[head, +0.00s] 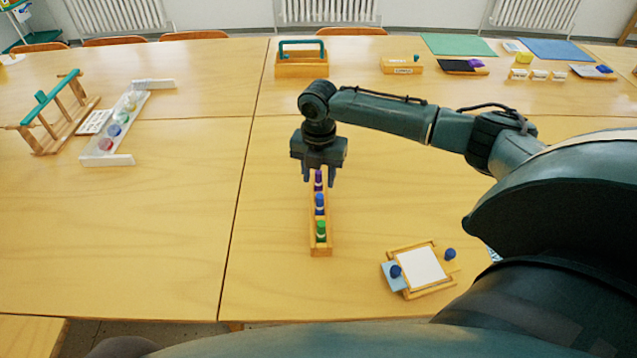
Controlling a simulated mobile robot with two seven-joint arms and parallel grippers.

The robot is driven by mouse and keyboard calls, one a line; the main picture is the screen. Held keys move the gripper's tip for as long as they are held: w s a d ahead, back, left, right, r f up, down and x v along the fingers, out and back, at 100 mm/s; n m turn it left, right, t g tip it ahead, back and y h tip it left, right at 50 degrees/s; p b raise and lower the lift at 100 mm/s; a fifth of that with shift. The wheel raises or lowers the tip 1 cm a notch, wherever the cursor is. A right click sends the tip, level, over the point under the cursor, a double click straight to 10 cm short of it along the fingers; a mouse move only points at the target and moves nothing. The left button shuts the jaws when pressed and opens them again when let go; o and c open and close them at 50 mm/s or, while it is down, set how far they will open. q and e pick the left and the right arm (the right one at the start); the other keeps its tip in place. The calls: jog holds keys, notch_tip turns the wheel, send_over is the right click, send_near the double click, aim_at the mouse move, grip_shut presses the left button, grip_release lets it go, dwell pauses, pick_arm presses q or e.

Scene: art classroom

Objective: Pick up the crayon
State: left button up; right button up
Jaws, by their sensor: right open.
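A narrow wooden holder (319,252) on the table holds a row of upright pieces that look like crayons or markers: a green one (321,231) at the near end, a blue one (320,203) in the middle and a purple one (318,180) towards the far end. My right gripper (319,178) points down over the far end of the holder, open, with its fingers on either side of the purple piece. I cannot tell whether they touch it. The gripper hides the far end of the holder. My left gripper is out of view.
A wooden frame with white paper (422,267) and blue knobs lies at the near right. A wooden carrier with a green handle (301,63) and a small labelled box (402,65) stand behind. A white paint rack (113,130) is at left. The table between is clear.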

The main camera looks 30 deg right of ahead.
jog(key=shift+c, duration=0.4)
grip_shut()
